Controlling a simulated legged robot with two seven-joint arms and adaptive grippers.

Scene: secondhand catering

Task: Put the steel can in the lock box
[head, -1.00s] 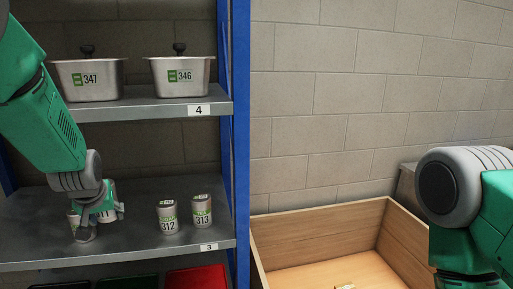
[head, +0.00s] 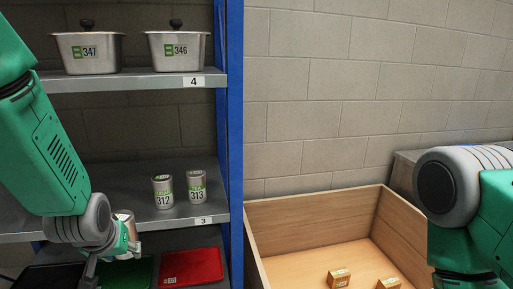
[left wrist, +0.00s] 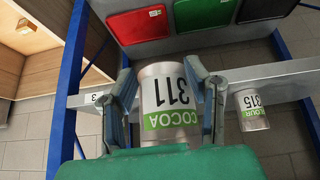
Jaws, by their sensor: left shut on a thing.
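A steel can with a green and white label reading COCOA 311 (left wrist: 168,105) is between the two fingers of my left gripper (left wrist: 169,90) in the left wrist view. The gripper is shut on it. In the head view the left gripper (head: 114,258) is in front of the shelf rack at lower left, and part of the held can (head: 126,219) shows behind the wrist. The can is off the shelf. I cannot make out a lock box in either view. My right arm shows at the right edge, but its gripper is out of view.
Cans 312 (head: 163,192) and 313 (head: 197,187) stand on shelf 3; can 315 (left wrist: 251,110) shows in the wrist view. Lidded pans 347 (head: 88,52) and 346 (head: 178,46) are above. A red tray (head: 190,266) lies below. A wooden crate (head: 310,216) holds small boxes.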

